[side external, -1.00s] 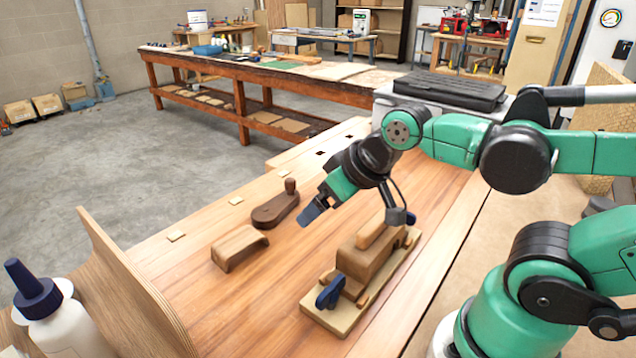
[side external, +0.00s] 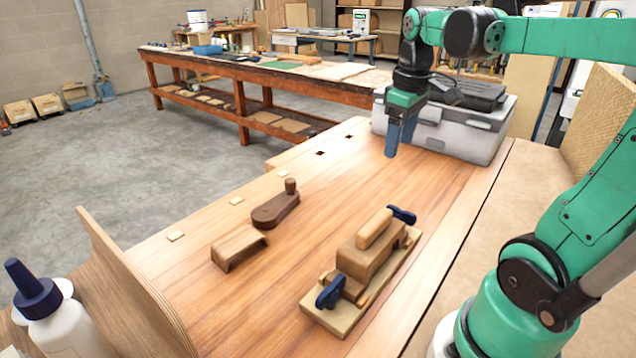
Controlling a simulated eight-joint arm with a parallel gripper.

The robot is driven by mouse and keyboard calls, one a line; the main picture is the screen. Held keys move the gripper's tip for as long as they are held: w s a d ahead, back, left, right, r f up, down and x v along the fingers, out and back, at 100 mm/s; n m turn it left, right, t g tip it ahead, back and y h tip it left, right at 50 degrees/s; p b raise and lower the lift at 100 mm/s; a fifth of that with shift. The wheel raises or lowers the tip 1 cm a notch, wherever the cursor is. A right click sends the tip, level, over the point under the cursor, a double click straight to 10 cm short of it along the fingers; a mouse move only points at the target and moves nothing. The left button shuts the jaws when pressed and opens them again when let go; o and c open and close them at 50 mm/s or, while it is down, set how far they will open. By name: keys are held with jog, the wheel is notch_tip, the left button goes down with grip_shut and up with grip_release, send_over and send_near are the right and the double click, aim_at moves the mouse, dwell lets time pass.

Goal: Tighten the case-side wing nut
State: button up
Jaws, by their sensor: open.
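The wooden clamping form (side external: 375,262) stands on a pale base board (side external: 335,315) on the bench. A dark blue wing nut (side external: 402,215) is at its far end, on the side toward the grey case. A second blue wing nut (side external: 330,291) is at its near end. How tight either nut is cannot be told. My gripper (side external: 393,150) points down with blue fingers, open and empty. In the picture it is above the case-side wing nut and apart from it, near the case.
The grey case (side external: 450,130) with a black lid stands at the bench's far end, close to my gripper. A dark wooden piece with a knob (side external: 276,208) and a bent wooden piece (side external: 238,247) lie left of the form. A glue bottle (side external: 55,315) and curved ply panel (side external: 130,285) are at lower left.

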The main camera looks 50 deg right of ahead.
jog(key=s+d, duration=0.1)
jog(key=d, duration=0.2)
send_over(402, 210)
jog(key=shift+g+y, duration=0.3)
jog(key=shift+g, duration=0.1)
notch_tip(402, 210, down, 8)
jog(key=shift+d+f, duration=0.1)
jog(key=shift+f, duration=3.3)
grip_shut()
